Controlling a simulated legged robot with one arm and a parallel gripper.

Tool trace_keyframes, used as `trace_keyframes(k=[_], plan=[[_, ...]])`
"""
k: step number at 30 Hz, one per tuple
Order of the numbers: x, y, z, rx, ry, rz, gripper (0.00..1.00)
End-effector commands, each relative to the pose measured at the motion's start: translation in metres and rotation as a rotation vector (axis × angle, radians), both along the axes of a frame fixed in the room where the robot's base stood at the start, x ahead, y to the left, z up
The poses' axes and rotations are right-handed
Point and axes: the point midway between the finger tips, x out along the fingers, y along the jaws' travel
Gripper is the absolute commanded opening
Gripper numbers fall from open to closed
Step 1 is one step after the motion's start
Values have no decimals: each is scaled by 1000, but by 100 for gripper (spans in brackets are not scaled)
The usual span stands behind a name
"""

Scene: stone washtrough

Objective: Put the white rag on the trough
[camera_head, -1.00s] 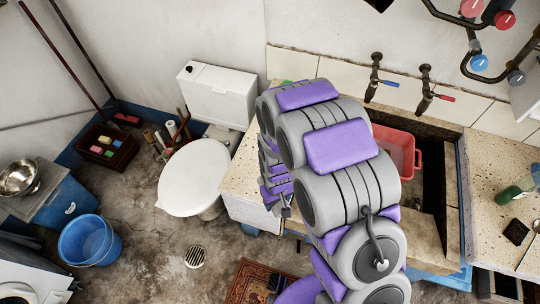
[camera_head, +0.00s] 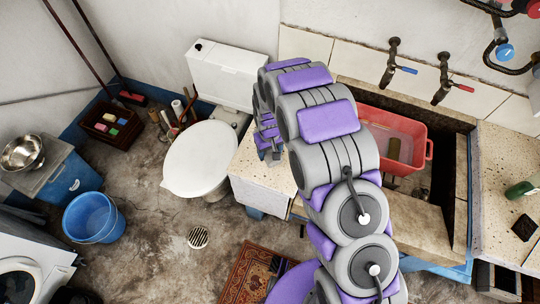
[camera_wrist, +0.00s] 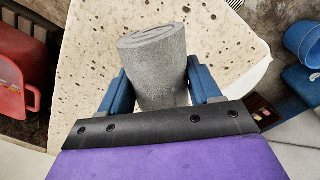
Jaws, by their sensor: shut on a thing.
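My gripper (camera_wrist: 160,92) is shut on a grey, rough-textured roll (camera_wrist: 155,62) with curved folds on its end. It may be the rag, though it looks grey rather than white. In the wrist view the roll is in front of the speckled left top of the stone trough (camera_wrist: 85,60); I cannot tell whether they touch. In the head view my gripper (camera_head: 268,153) is over this left top (camera_head: 262,178), partly behind my own arm, and the roll cannot be made out. The trough's basin and pale front ledge (camera_head: 425,228) lie to the right.
A white toilet (camera_head: 200,160) stands close left of the trough. A blue bucket (camera_head: 90,217) and a patterned rug (camera_head: 245,275) are on the floor. A green bottle (camera_head: 522,188) lies on the right top.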

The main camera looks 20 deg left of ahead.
Motion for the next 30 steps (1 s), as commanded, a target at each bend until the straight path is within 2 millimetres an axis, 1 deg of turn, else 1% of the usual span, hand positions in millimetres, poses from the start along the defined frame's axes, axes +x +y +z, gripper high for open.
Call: trace_keyframes(k=[3, 6, 8, 13, 18, 19, 26, 27, 30], plan=[[-1, -6, -18, 4, 2, -2, 26], [-1, -7, -32, 6, 2, -2, 26], [0, -6, -35, 5, 2, -2, 26], [0, 1, -36, -1, -1, -1, 26], [0, 1, -39, -2, -1, -1, 26], [0, 1, -39, -2, -1, -1, 65], [0, -4, -37, 2, 0, -3, 87], [0, -5, -37, 3, 1, -3, 89], [-1, -5, -36, 4, 1, -2, 89]])
